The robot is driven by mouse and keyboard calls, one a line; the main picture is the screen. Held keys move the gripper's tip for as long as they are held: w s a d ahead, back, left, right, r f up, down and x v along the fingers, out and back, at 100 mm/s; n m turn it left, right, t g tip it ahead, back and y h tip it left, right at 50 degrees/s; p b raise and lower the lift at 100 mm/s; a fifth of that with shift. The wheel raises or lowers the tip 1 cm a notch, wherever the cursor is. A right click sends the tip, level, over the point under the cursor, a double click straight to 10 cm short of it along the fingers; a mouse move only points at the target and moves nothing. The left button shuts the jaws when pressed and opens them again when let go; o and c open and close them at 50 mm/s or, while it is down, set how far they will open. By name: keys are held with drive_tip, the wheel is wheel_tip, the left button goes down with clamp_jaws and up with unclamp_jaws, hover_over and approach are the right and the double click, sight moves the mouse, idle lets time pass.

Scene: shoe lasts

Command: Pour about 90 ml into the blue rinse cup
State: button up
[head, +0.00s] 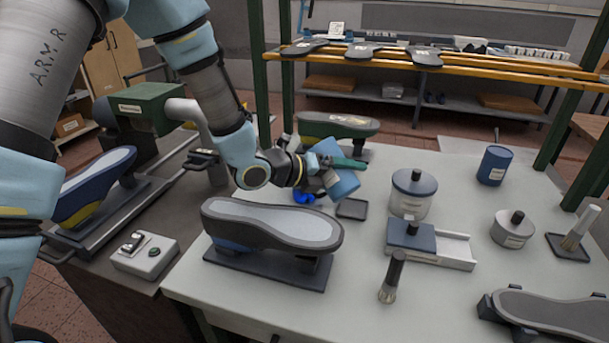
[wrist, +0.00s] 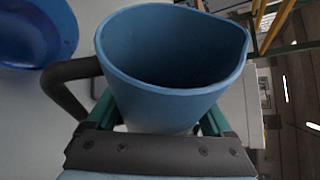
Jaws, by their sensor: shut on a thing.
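My gripper (head: 322,168) is shut on a light blue jug (head: 342,184), which it holds tilted above the table. In the wrist view the jug (wrist: 175,95) fills the middle, clamped between the green fingers, with its dark handle to the left and its lip to the upper right. Its inside is shaded and I cannot make out a liquid level. The blue rinse cup (head: 304,197) stands on the table just left of and below the jug, partly hidden. In the wrist view the cup (wrist: 68,30) shows at the upper left, apart from the jug. No stream shows.
A shoe last (head: 270,224) on a dark base stands in front of the cup. A dark square coaster (head: 352,209) lies right of the cup. A lidded jar (head: 413,195), a blue can (head: 495,165) and a brush (head: 392,280) stand to the right on the grey table.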

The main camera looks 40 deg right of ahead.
drive_tip(key=shift+w+f+m+t+b, duration=0.1)
drive_tip(key=shift+f+m+t+b, duration=0.3)
drive_tip(key=shift+b, duration=0.5)
drive_tip(key=shift+w+m+t+b, duration=0.15)
drive_tip(key=shift+m+t+b, duration=0.2)
drive_tip(key=shift+b, duration=0.7)
drive_tip(key=b, duration=0.2)
drive_tip(key=m+b, duration=0.1)
drive_tip(key=b, duration=0.1)
drive_tip(key=shift+w+d+f+t, duration=0.1)
drive_tip(key=shift+w+f+t, duration=0.05)
drive_tip(key=shift+f+t, duration=0.2)
drive_tip(key=m+t+b, duration=0.1)
drive_tip(key=b, duration=0.4)
drive_tip(key=shift+s, duration=0.35)
drive_tip(key=shift+m+b, duration=0.35)
drive_tip(key=shift+b, duration=0.65)
drive_tip(key=m+t+b, duration=0.1)
drive_tip(key=b, duration=0.4)
drive_tip(key=m+t+b, duration=0.1)
drive_tip(key=b, duration=0.4)
drive_tip(key=shift+s+d+f+b, duration=0.1)
drive_tip(key=shift+s+f+b, duration=0.05)
drive_tip(key=shift+s+b, duration=0.25)
drive_tip(key=b, duration=0.4)
drive_tip(key=shift+r+m, duration=0.4)
drive_tip(key=shift+s+r+t+b, duration=0.1)
drive_tip(key=shift+r+t+b, duration=0.2)
drive_tip(key=shift+t+b, duration=0.3)
drive_tip(key=shift+r, duration=0.1)
